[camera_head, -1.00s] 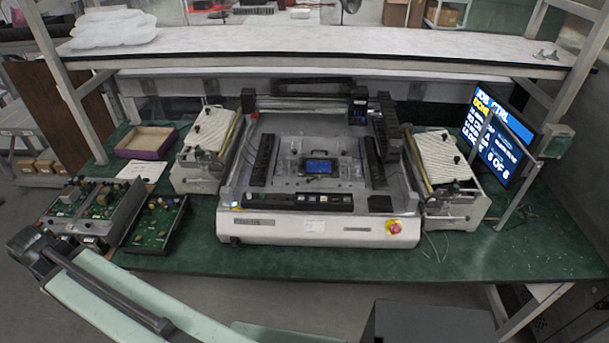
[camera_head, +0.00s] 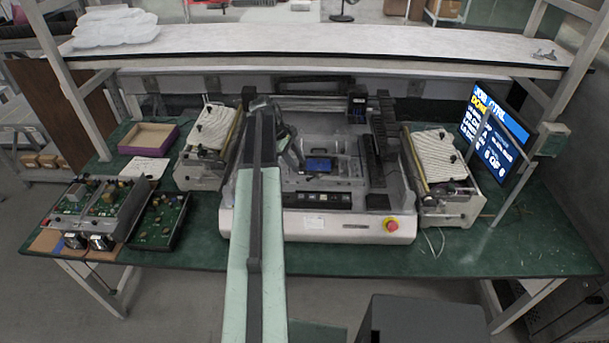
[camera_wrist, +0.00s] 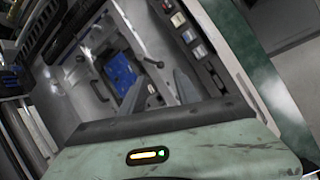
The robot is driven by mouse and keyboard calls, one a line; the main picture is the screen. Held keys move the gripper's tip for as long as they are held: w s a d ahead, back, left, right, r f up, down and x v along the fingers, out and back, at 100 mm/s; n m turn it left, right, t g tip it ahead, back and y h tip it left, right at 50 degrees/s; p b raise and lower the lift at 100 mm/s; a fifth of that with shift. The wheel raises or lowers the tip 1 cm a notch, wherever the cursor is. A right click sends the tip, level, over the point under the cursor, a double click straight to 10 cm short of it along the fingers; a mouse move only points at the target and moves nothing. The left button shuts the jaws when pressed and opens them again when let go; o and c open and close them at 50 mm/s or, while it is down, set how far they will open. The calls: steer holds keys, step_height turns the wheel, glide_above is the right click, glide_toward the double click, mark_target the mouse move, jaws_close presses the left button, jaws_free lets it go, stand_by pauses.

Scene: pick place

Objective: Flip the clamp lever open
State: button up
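A blue board (camera_head: 318,165) sits in a dark fixture in the middle of the white benchtop machine (camera_head: 330,228). The blue board also shows in the wrist view (camera_wrist: 119,72). A thin dark bar with a pale end (camera_wrist: 150,62) reaches beside the board in the wrist view; it looks like the clamp lever, but I cannot tell its position for sure. My gripper (camera_head: 297,160) is over the machine bed, just left of the board in the head view. In the wrist view its two grey fingers (camera_wrist: 159,76) stand apart with nothing between them, near the lever's pale end.
Feeder units stand left (camera_head: 208,135) and right (camera_head: 440,160) of the machine. A shelf (camera_head: 330,43) spans above the back. Dark rails line the machine bed. A purple tray (camera_head: 170,141) and circuit boards (camera_head: 160,218) lie left. A monitor (camera_head: 495,135) stands right.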

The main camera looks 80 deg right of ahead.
mark_target(315, 177)
steer(key=b+x, duration=0.6)
steer(key=x, duration=0.2)
steer(key=shift+w+b, duration=0.15)
steer(key=shift+b, duration=0.25)
steer(key=shift+r, duration=0.1)
jaws_close()
